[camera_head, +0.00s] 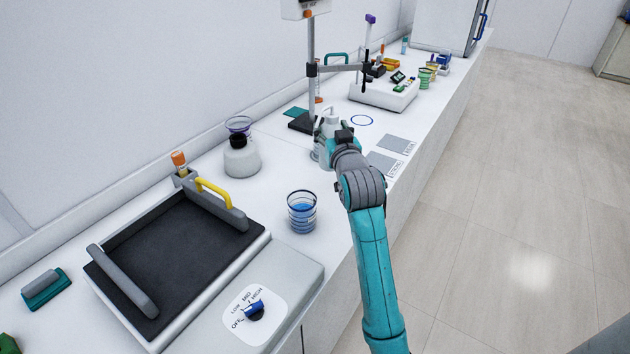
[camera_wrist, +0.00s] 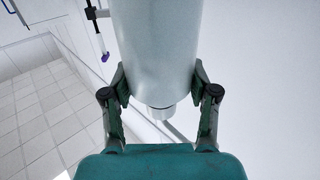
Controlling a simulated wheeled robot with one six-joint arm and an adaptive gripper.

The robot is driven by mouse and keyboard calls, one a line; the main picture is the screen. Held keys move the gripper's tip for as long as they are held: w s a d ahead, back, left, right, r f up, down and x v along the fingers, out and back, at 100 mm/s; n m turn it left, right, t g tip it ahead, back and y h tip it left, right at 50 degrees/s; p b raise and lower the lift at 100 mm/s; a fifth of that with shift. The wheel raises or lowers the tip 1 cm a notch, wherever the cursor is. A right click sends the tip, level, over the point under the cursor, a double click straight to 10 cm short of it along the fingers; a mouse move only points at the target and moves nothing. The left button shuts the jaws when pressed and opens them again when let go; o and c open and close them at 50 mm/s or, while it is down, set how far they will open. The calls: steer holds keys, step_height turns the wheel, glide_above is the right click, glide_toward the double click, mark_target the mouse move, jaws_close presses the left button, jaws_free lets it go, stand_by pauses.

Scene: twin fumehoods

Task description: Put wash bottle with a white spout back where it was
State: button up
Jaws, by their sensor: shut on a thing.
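The wash bottle (camera_head: 328,126), whitish with a white spout at its top, is by the stand on the bench in the head view, partly hidden by my gripper (camera_head: 333,142). In the wrist view the pale cylindrical bottle (camera_wrist: 158,45) fills the middle, between the two fingers of my gripper (camera_wrist: 160,88). The fingers press on it from both sides. I cannot tell whether its base touches the bench.
A stand (camera_head: 311,80) with a clamp arm rises close behind the bottle. A beaker of blue liquid (camera_head: 302,212), a dark-capped white bottle (camera_head: 241,157) and a black-topped tray shaker (camera_head: 175,260) are nearer. Grey labelled pads (camera_head: 397,144) lie right. A white rack unit (camera_head: 383,95) stands beyond.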

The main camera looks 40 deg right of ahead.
steer(key=shift+w+d+f, duration=0.1)
steer(key=shift+w, duration=0.15)
steer(key=shift+f, duration=4.75)
steer(key=shift+f, duration=0.15)
steer(key=o, duration=0.7)
steer(key=shift+r, duration=0.2)
steer(key=v, duration=1.2)
